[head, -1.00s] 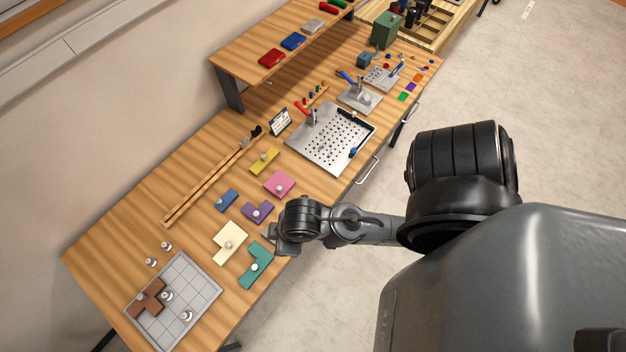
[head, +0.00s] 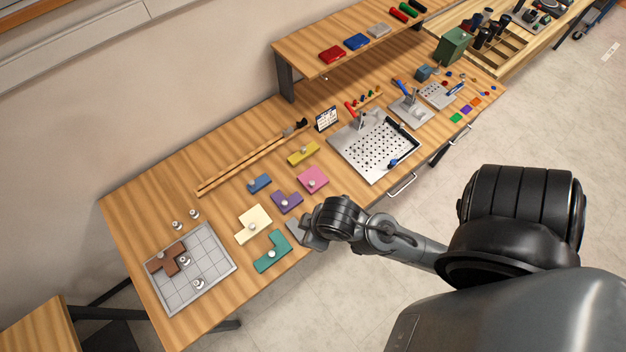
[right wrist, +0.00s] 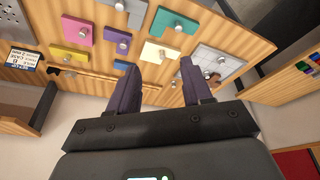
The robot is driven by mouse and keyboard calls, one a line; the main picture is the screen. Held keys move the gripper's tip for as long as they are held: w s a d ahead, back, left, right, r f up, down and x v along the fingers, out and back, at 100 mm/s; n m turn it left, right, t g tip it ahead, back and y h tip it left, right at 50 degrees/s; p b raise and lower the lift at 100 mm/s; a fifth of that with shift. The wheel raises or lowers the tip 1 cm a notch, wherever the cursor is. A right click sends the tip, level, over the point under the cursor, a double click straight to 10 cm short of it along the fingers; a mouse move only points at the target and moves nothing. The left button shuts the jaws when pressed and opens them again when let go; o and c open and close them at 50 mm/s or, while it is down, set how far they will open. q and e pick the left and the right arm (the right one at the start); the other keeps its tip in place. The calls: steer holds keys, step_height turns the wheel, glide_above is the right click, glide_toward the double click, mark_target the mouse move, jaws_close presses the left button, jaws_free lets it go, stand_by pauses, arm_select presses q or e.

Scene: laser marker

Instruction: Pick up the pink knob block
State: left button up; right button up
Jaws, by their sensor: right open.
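The pink knob block (head: 312,180) lies flat on the wooden table, with a small metal knob on top. It also shows in the right wrist view (right wrist: 77,28), at the upper left, to the left of the fingers. My right gripper (right wrist: 162,75) is open and empty, its two dark fingers apart. My left gripper is not in view.
Nearby lie purple (head: 287,203), yellow (head: 304,153), blue (head: 260,183) and cream (head: 253,226) knob blocks. A grid tray (head: 215,258) with a brown block (head: 168,257) stands at the left. A perforated metal plate (head: 375,147) is to the right.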

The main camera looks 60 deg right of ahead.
steer(key=shift+o, duration=0.5)
steer(key=w+a+f+n+t+b, duration=0.2)
steer(key=w+a+f+n+b, duration=0.15)
steer(key=w+f+n, duration=0.4)
steer(key=n+g+b, duration=0.5)
steer(key=n+b, duration=0.2)
steer(key=b, duration=0.2)
glide_above(312, 182)
step_height(312, 182, down, 11)
steer(key=shift+w+a+r, duration=0.15)
steer(key=f, duration=0.4)
steer(key=shift+s+g+b, duration=0.2)
steer(key=shift+g+b, duration=0.1)
steer(key=shift+f, duration=3.05)
jaws_close()
